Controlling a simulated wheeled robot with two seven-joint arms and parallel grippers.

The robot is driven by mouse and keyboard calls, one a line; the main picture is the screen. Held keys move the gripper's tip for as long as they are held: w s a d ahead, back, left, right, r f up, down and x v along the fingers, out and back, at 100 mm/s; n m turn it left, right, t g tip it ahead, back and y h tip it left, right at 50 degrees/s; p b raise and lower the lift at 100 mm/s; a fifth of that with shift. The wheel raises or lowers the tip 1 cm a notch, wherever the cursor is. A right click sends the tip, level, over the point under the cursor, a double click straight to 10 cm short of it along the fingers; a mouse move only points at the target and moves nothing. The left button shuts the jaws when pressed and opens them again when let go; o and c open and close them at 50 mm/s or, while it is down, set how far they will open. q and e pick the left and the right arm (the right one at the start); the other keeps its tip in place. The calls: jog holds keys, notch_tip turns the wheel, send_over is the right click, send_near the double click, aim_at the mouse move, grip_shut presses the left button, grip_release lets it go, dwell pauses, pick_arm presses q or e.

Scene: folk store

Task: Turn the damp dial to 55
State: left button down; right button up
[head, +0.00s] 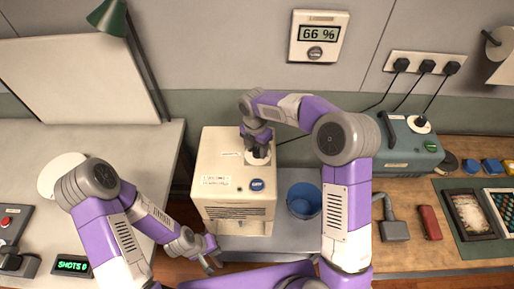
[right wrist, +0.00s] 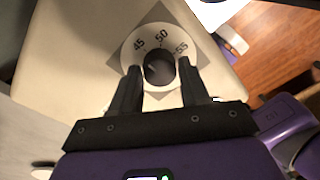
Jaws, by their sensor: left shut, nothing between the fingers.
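The damp dial (right wrist: 160,67) is a dark round knob on a white ring marked 45, 50 and 55, set on top of a cream box (head: 235,215). The 50 is at the top of the ring, with 55 to its right. A faint pale mark shows on the knob; its exact reading is unclear. My right gripper (right wrist: 160,72) is over the dial, one finger on each side of the knob. I cannot tell whether the fingers touch it. My left gripper (head: 213,262) is shut and empty, low in front of the box, apart from it.
A wall display (head: 319,34) reads 66 %. A blue bowl (head: 304,200) stands right of the box. A green-grey device (head: 405,145) with plugged cables is further right. A counter display (head: 73,265) reads SHOTS 0.

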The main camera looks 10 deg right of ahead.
jog(key=c, duration=0.6)
jog(key=shift+m, duration=0.4)
jog(key=m+p, duration=0.1)
jog(key=m, duration=0.1)
jog(key=shift+w+r+m, duration=0.1)
jog(key=shift+m, duration=0.3)
jog(key=m+p, duration=0.1)
jog(key=m, duration=0.3)
jog(key=shift+m, duration=0.3)
jog(key=m, duration=0.6)
jog(key=shift+w+y+p, duration=0.1)
jog(key=shift+y+p, duration=0.2)
jog(key=shift+p, duration=0.05)
jog(key=m, duration=0.5)
jog(key=shift+d+m, duration=0.1)
jog(key=shift+m, duration=0.3)
